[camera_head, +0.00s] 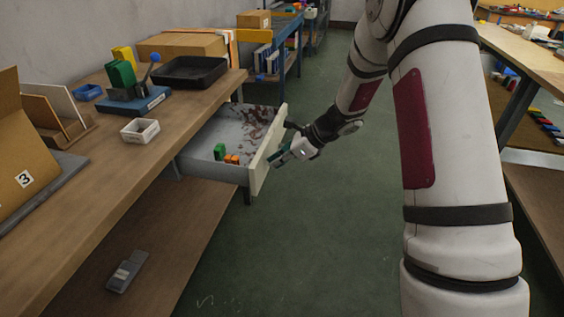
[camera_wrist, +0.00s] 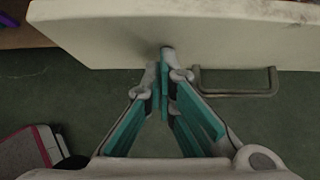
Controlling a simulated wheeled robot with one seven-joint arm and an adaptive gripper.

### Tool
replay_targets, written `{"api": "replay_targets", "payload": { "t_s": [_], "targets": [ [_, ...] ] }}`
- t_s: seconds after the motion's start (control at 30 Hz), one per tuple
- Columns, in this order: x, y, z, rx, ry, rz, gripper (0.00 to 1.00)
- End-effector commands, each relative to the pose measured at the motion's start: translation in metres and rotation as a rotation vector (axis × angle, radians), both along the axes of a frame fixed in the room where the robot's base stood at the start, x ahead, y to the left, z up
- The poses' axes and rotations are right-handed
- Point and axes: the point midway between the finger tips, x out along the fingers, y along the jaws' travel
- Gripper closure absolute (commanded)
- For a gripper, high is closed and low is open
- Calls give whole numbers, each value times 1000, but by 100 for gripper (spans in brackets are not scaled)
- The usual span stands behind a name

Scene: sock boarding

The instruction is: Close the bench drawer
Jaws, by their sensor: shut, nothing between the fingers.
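The bench drawer (camera_head: 206,139) stands pulled out from under the wooden bench top, with its light front panel (camera_head: 267,150) facing my arm. Green and orange blocks (camera_head: 226,155) and dark reddish marks or bits show inside it. My gripper (camera_head: 277,161) is shut and empty, right at the outer face of the panel. In the wrist view, my fingertips (camera_wrist: 165,75) point at the drawer front (camera_wrist: 190,30), to the left of its grey handle (camera_wrist: 236,83). The fingers are not around the handle. I cannot tell whether the tips touch the panel.
The bench top (camera_head: 100,185) holds a black tray (camera_head: 189,71), a small white bin (camera_head: 140,131) and a blue-based fixture (camera_head: 137,101). A grey object (camera_head: 127,271) lies on the lower shelf. Green floor (camera_head: 300,235) is clear in front of the drawer. Another bench (camera_head: 530,55) stands at right.

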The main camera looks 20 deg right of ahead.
Motion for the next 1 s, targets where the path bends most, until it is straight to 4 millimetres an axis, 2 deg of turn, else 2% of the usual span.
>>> {"api": "replay_targets", "payload": {
  "t_s": [0.7, 1.0],
  "targets": [
    [86, 152, 1, 2, -2, 5, 100],
    [108, 189, 1, 1, -2, 4, 100]
  ]
}}
